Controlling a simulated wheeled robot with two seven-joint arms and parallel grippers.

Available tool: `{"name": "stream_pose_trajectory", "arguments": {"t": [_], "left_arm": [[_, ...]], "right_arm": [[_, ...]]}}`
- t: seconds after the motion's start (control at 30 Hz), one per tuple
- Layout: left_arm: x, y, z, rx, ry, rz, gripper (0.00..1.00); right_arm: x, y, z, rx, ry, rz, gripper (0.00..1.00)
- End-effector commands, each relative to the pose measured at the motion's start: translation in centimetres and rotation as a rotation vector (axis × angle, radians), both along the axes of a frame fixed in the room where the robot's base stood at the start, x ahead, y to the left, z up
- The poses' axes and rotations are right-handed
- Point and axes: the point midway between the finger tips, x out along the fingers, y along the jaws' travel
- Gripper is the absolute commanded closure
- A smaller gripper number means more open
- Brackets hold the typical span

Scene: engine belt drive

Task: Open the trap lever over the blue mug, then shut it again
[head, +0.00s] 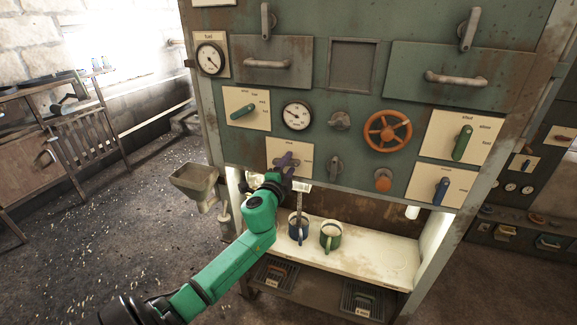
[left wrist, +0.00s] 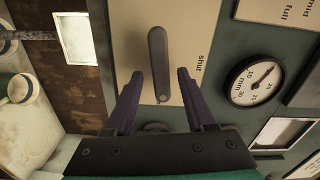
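The trap lever (left wrist: 157,50) is a dark grey bar on a cream plate (head: 276,146) marked "shut" in the left wrist view. My left gripper (head: 287,162) is at this plate, with its purple fingers open. In the left wrist view the open fingers (left wrist: 159,74) stand on both sides of the lever, with a gap on each side; whether they touch it cannot be told. The blue mug (head: 294,234) stands on the pale shelf below the plate, with a thin grey rod or spout above it. My right gripper is not in view.
A green mug (head: 330,237) stands just right of the blue one on the shelf (head: 375,262). Beside the plate are a round gauge (head: 296,116), a small grey lever (head: 336,168) and an orange handwheel (head: 387,131). A hopper (head: 196,182) sticks out at the left.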

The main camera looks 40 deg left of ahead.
Motion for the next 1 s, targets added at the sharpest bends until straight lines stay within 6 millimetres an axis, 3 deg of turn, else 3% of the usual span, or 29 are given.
{"name": "stream_pose_trajectory", "arguments": {"t": [0.27,0.43,0.57,0.8,1.0], "left_arm": [[0.0,0.0,0.1,0.001,-0.002,-0.001,0.45],[-1.3,-0.5,-0.1,0.000,0.000,-0.002,0.45],[-4.0,-1.5,-0.3,0.000,0.000,-0.003,0.45],[-10.6,-3.7,-0.4,-0.003,0.002,0.000,0.45],[-13.5,-4.7,-0.1,-0.001,0.001,0.000,0.45]], "right_arm": [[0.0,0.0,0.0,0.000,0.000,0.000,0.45],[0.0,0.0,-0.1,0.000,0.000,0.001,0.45],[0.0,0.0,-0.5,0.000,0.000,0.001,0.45],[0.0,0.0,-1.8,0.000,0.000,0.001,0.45],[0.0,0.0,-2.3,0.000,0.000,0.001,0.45]]}}
